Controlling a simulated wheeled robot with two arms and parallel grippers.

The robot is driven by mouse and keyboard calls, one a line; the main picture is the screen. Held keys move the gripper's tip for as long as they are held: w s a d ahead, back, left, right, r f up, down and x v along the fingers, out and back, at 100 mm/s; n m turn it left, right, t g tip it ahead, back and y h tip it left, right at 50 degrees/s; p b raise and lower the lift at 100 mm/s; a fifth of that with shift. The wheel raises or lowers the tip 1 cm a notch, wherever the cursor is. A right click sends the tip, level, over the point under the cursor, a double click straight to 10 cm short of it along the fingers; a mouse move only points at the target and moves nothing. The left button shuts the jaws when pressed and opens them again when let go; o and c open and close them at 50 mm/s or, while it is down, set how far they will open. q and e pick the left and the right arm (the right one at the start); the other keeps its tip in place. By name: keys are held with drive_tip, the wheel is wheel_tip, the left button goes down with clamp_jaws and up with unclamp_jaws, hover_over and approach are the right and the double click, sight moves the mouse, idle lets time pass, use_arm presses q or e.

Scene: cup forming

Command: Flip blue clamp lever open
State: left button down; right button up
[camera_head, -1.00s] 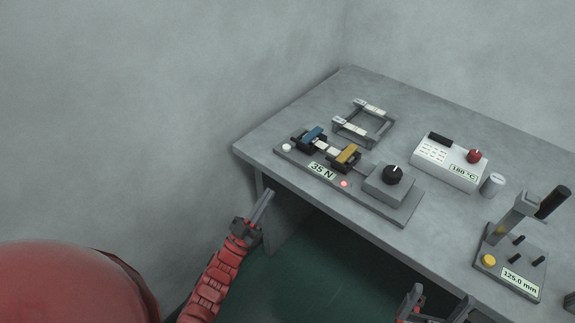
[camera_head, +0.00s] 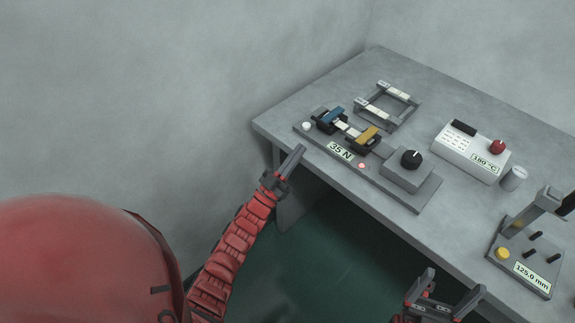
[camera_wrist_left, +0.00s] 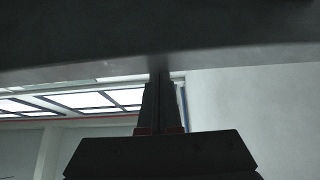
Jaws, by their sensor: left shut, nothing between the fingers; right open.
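The blue clamp lever (camera_head: 332,116) lies on a black clamp at the left end of the long grey fixture (camera_head: 421,195) on the table, in the head view. A yellow lever (camera_head: 367,136) sits on a second clamp to its right. My left gripper (camera_head: 301,149) is shut and empty, by the table's front edge, below and left of the blue lever and apart from it. In the left wrist view its closed fingers (camera_wrist_left: 160,93) point up toward a dark surface, and the lever is not seen there. My right gripper (camera_head: 452,287) is open and empty in front of the table.
The fixture carries a 35 N label (camera_head: 341,151), a white button (camera_head: 306,126) and a black knob (camera_head: 411,158). Behind it stands a grey frame (camera_head: 416,103). To the right are a white 180 °C box (camera_head: 470,158) and a 125.0 mm device (camera_head: 527,270). The table edge (camera_head: 262,126) is near my left gripper.

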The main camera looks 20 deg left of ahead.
use_arm(q)
drive_tip(key=x, duration=0.7)
drive_tip(key=shift+f+p, duration=0.1)
drive_tip(key=shift+p, duration=0.25)
